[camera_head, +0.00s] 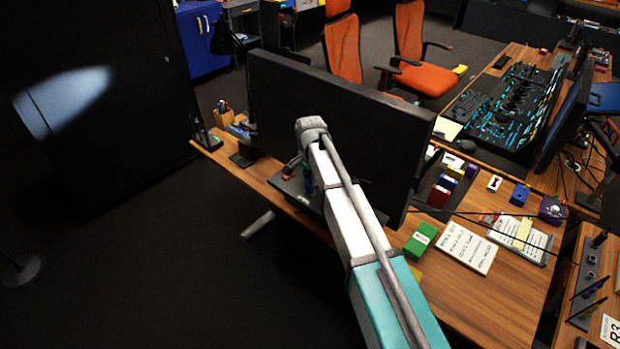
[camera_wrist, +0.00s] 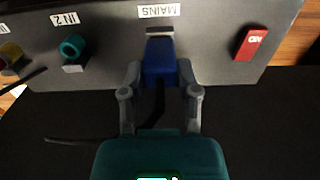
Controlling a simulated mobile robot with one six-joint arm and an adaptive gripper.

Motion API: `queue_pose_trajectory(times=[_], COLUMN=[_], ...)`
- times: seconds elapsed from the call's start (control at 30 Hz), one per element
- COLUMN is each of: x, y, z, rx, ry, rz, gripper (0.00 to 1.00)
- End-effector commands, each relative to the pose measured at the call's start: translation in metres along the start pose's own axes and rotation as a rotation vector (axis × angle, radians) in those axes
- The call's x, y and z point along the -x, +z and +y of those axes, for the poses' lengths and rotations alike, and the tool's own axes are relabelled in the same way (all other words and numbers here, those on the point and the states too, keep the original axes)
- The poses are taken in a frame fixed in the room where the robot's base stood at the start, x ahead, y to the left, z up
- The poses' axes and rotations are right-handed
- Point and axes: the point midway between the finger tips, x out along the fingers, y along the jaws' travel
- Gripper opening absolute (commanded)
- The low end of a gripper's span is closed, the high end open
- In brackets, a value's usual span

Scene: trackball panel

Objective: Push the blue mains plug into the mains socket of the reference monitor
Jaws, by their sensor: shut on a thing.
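In the wrist view the blue mains plug (camera_wrist: 160,62) sits between the two grey fingers of my gripper (camera_wrist: 160,82), which is shut on it. A black cable hangs from the plug toward my palm. The plug's front end is at the mains socket (camera_wrist: 160,31), below the upside-down MAINS label. I cannot tell how deep it sits in the socket. The grey panel (camera_wrist: 215,45) around the socket fills the top of the view. In the head view the large dark monitor (camera_head: 300,105) stands behind my arm, and my gripper is mostly hidden by the arm.
A red ON switch (camera_wrist: 251,43) is right of the socket. The wooden desk (camera_head: 490,300) holds a green box (camera_head: 420,240) and cards. Dark floor lies open at left.

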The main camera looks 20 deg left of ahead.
Motion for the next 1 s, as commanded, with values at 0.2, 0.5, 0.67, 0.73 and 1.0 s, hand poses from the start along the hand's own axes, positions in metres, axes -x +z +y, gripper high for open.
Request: queue_pose_trajectory(times=[0.2,0.5,0.67,0.73,1.0], x=[-0.0035,-0.003,-0.003,-0.003,0.0021], y=[0.0,0.0,0.0,0.0,0.0], z=[0.0,0.0,0.0,0.0,0.0], rx=[0.0,0.0,0.0,0.0,0.0], ry=[0.0,0.0,0.0,0.0,0.0], rz=[0.0,0.0,0.0,0.0,0.0], gripper=[0.45,0.82,0.82,0.82,0.82])
